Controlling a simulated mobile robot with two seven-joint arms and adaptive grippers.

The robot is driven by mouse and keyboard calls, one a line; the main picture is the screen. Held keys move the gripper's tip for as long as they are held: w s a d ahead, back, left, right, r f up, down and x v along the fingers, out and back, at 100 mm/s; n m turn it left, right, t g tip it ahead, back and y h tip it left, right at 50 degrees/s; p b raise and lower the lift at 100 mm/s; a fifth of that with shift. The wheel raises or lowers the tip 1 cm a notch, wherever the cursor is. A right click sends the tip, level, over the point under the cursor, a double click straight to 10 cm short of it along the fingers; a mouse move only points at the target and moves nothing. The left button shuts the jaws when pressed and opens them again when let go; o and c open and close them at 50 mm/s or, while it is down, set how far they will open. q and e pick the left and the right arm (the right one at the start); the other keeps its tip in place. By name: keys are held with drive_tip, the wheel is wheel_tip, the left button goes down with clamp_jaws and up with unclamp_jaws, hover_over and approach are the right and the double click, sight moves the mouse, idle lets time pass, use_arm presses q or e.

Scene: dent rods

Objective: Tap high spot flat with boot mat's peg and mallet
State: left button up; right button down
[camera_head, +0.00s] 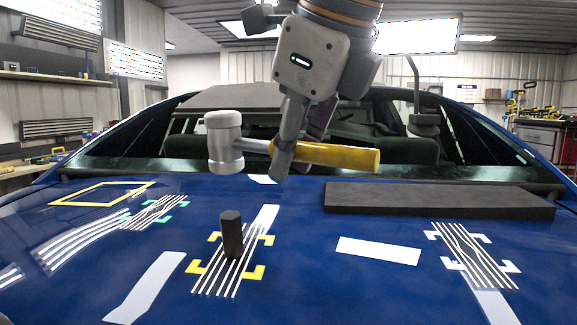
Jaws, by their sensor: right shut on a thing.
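My right gripper (290,150) hangs from the top centre and is shut on the mallet's handle just right of its head. The mallet (338,156) has a pale grey head and a yellow grip. It is level above the car's blue panel, with its head to the left. A short black peg (231,233) stands nearly upright on white reflected lines framed by yellow corner marks (254,272). The mallet head is above the peg and slightly left of it, apart from it. Any high spot under the peg is hidden. My left gripper is out of view.
A dark flat mat or block (438,200) lies on the panel at right. Bent lines with white corner marks (472,255) are in front of it. Teal corner marks (154,213) and a yellow outline (100,194) are at left. The windscreen rises behind.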

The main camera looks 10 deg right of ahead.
sight(377, 150)
drive_tip(key=s+d, duration=0.2)
drive_tip(key=d, duration=0.1)
drive_tip(key=s+d, duration=0.3)
drive_tip(key=shift+s+d+f, duration=0.15)
drive_tip(key=shift+s+d, duration=0.2)
drive_tip(key=shift+d, duration=0.05)
drive_tip(key=shift+a, duration=0.1)
idle(0.9)
